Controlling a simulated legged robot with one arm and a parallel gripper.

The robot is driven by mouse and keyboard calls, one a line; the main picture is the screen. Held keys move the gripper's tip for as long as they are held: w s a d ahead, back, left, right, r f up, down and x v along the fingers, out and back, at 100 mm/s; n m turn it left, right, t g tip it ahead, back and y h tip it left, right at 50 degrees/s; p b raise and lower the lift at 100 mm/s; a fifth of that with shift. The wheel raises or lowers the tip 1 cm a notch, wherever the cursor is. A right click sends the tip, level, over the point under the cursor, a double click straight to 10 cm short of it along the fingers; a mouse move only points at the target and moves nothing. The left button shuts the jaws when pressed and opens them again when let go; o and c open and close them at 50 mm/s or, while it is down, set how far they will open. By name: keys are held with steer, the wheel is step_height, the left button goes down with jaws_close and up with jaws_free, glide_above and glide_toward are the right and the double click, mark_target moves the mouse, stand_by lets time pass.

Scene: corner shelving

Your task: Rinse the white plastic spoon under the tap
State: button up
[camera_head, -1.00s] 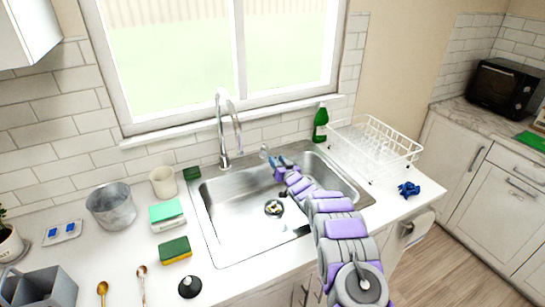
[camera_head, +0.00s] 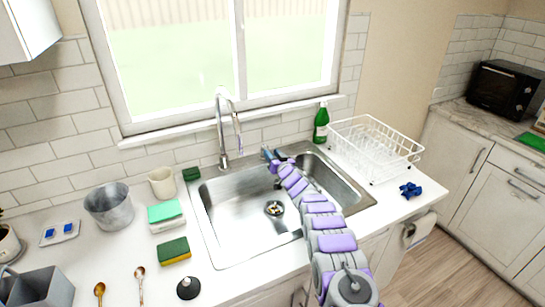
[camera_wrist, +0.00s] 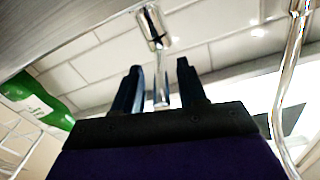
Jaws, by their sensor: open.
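The tap (camera_head: 222,130) is a tall chrome spout arching over the back of the steel sink (camera_head: 205,215); no running water is visible. My gripper (camera_head: 271,155) is open at the sink's back edge, right of the spout. In the wrist view my open gripper (camera_wrist: 157,85) has a chrome lever (camera_wrist: 161,92) between its two dark fingers, hanging from a chrome cylinder (camera_wrist: 153,28). I cannot tell whether the fingers touch it. The tap's spout (camera_wrist: 287,90) shows at the right there. I cannot make out a white plastic spoon; small items lie at the drain (camera_head: 274,208).
A green bottle (camera_head: 321,124) and a white dish rack (camera_head: 375,150) stand right of the sink. Sponges (camera_head: 174,250), a metal pot (camera_head: 110,207), a cream cup (camera_head: 162,182), and gold (camera_head: 100,290) and copper-coloured (camera_head: 140,283) spoons are on the left counter. The sink basin is mostly free.

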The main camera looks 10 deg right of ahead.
steer(key=shift+c, duration=0.4)
jaws_close()
